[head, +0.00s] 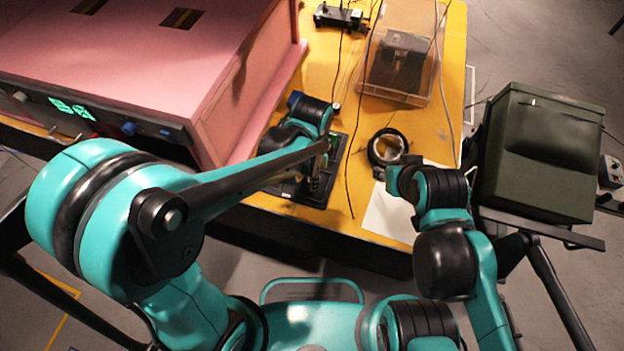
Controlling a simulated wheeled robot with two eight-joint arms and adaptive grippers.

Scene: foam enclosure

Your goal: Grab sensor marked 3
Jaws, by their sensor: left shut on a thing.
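My left gripper (320,172) reaches in from the left over a black tray (338,150) near the front of the yellow table. It is shut on a small dark thing, most likely a sensor, low over the tray. The arm and fingers hide most of it, and no number 3 can be read. Other contents of the tray are too small and covered to tell apart. My right arm's end (400,178) is over the table's front right, above a white sheet; its fingers do not show clearly.
A large pink box (210,75) stands left of the tray. The yellow table (450,60) also holds a black ring-shaped thing (388,147), a clear bin (400,55), a white sheet (385,215) and loose cables. A dark green case (535,150) stands at the right.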

